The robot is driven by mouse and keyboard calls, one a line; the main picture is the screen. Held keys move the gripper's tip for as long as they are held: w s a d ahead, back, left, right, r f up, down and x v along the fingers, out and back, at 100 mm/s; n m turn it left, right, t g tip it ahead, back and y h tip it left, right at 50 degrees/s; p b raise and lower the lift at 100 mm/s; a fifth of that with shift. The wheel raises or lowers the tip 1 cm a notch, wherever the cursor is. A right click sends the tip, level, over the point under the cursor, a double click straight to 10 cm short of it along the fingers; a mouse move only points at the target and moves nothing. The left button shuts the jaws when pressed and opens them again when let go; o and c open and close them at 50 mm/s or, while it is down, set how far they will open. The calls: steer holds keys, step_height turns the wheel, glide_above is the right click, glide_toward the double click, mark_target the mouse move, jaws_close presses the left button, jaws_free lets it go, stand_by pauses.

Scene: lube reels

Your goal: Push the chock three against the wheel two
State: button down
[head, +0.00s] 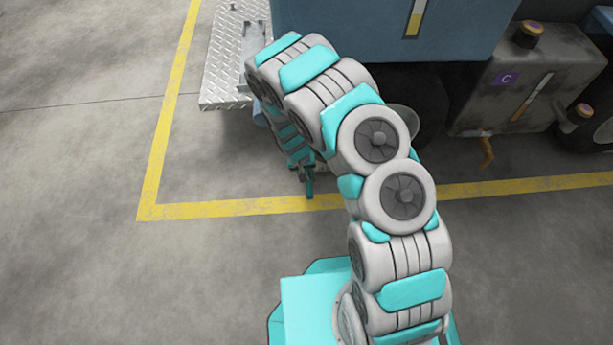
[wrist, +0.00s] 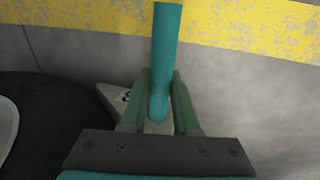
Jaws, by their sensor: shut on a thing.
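The chock (wrist: 116,94) is a pale, wedge-like block with a dark mark, too cut off to read surely. It shows in the wrist view, partly behind my gripper (wrist: 160,105). A teal rod (wrist: 167,45), apparently its handle, lies between my gripper's two green fingers, which are shut on it. The dark tyre of a wheel (wrist: 50,125) is at the left, close beside the chock; I cannot tell if they touch. In the head view, my arm largely hides the wheel (head: 427,105), and the rod (head: 309,188) shows at the yellow line.
A blue vehicle body (head: 390,30) overhangs the wheel. A metal tread-plate step (head: 226,60) is at the left, and a grimy tank (head: 525,80) with a purple C label at the right. A yellow floor line (head: 240,208) borders clear concrete.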

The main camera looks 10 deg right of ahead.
steer(key=c, duration=0.6)
jaws_free()
steer(key=shift+r, duration=0.1)
steer(key=p+v, duration=0.2)
steer(key=v, duration=0.6)
steer(key=shift+w, duration=0.1)
